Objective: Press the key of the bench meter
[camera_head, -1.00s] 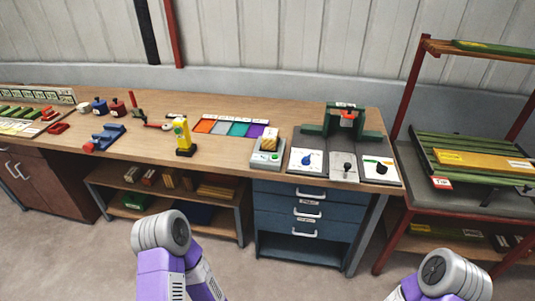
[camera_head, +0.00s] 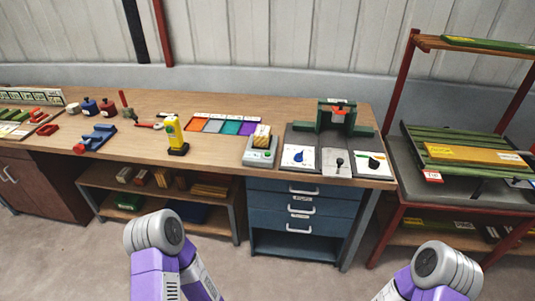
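A small pale grey bench device with a green round key on its front (camera_head: 261,156) stands on the wooden bench, right of centre. My two purple and grey arms show at the bottom of the view, low in front of the bench and apart from the device. Neither gripper shows, so their fingers cannot be seen.
Coloured tiles (camera_head: 221,125) lie behind the devices. A red-framed rack (camera_head: 407,90) stands at the right. Blue drawers (camera_head: 300,212) are below.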

